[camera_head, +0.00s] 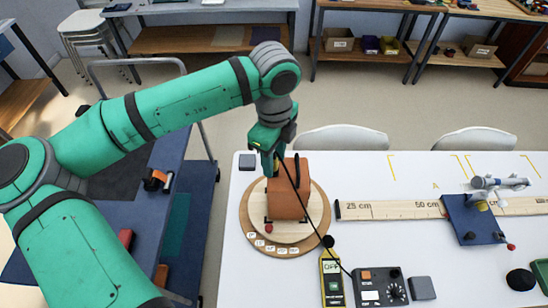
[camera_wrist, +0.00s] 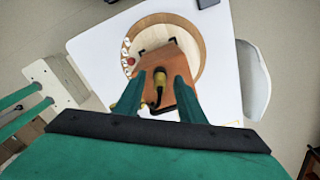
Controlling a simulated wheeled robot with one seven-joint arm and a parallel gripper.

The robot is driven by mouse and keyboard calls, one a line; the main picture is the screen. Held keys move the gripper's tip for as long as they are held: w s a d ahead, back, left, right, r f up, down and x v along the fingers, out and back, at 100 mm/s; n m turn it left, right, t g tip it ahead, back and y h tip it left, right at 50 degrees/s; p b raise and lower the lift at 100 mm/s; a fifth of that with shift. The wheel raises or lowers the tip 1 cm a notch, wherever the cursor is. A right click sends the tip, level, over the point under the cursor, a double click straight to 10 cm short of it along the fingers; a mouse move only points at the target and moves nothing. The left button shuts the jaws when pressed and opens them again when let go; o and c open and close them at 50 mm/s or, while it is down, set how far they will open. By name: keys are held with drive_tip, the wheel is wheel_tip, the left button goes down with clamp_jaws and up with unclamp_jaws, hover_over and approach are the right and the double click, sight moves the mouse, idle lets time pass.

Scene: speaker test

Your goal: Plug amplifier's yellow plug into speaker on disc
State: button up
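The orange-brown speaker (camera_head: 287,194) stands on the round wooden disc (camera_head: 312,227); its brown face (camera_wrist: 185,48) shows in the wrist view. My gripper (camera_head: 274,160) is at the speaker's upper left side in the head view. In the wrist view, my gripper's two green fingers (camera_wrist: 160,78) are apart, with the yellow plug (camera_wrist: 160,76) between them at the speaker's face. Gaps show on both sides of the plug. How deep the plug sits in the speaker I cannot tell. A black cable runs from there to the black amplifier (camera_head: 381,288).
A yellow meter (camera_head: 332,283) stands left of the amplifier. A ruler board (camera_head: 400,209) with a blue stand (camera_head: 472,222) and a grey microphone (camera_head: 500,183) lies to the right. A dark block (camera_head: 247,161) lies behind the disc. White table is bare between disc and ruler.

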drive_tip(key=shift+r, duration=0.15)
wheel_tip(320, 180, up, 11)
drive_tip(key=shift+f, duration=0.2)
idle(0.3)
